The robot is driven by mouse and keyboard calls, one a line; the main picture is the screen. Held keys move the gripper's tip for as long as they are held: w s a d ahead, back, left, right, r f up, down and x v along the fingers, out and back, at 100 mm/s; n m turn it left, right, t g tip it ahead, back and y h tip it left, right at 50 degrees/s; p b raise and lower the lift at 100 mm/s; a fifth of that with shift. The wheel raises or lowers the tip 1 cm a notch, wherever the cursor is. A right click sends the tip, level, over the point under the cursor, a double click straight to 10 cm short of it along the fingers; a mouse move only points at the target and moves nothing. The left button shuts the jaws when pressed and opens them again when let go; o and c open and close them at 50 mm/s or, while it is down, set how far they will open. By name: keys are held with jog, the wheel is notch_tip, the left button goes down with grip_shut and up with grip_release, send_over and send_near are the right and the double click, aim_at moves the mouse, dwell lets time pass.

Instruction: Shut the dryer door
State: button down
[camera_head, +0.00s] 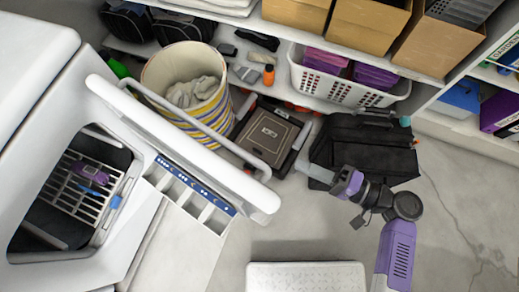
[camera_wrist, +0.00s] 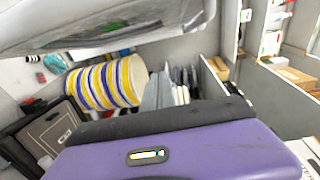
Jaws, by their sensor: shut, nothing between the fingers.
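The white dryer (camera_head: 35,50) fills the left of the head view. Its round-cornered opening shows a slatted rack inside with a purple item on it. The white dryer door (camera_head: 180,135) stands open, jutting out from the dryer toward the middle, its free end at lower right. In the wrist view the pale door (camera_wrist: 110,28) crosses the top. My gripper (camera_head: 304,166) is just right of the door's free end, pointing left, apparently apart from it.
A striped basket (camera_head: 205,110) with cloth stands behind the door. A dark case (camera_head: 268,132) and a black bag (camera_head: 365,140) lie near the shelf. A white laundry basket (camera_head: 345,85) sits on the shelf. Grey floor is bare at right (camera_head: 450,225).

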jog(key=s+a+r+n+g+y+p, duration=0.1)
jog(key=s+a, duration=0.2)
jog(key=a, duration=1)
jog(key=shift+r+g+y, duration=0.25)
jog(key=shift+g+y, duration=0.05)
jog(key=shift+g, duration=0.1)
jog(key=shift+s, duration=0.1)
